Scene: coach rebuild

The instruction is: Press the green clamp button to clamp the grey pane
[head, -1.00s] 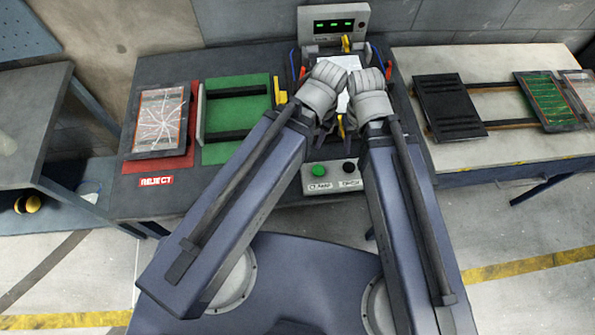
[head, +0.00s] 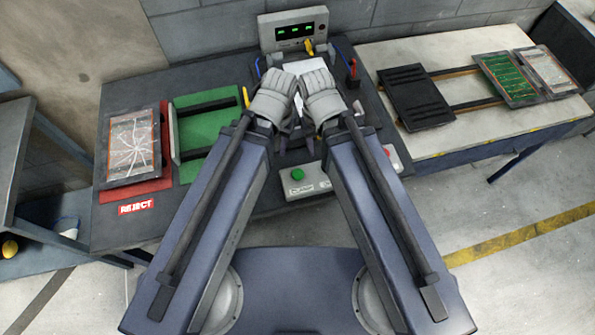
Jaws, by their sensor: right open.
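The green clamp button (head: 297,174) is a round knob on a pale control box (head: 308,188) at the bench's front edge. It shows between my two forearms, uncovered. A pale flat sheet (head: 305,66), probably the grey pane, lies in the fixture behind my wrists and is mostly hidden. My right gripper (head: 320,98) is open over the fixture, beyond the button and not touching it. My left gripper (head: 274,98) is beside it, its fingers hidden by its wrist. Whether the pane is clamped cannot be seen.
A red button (head: 389,152) sits right of my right forearm. A display box (head: 294,30) with green lights stands at the back. Left are a cracked pane (head: 134,146) on a red mat and a green rack (head: 206,128); right is a table (head: 470,118) with panels.

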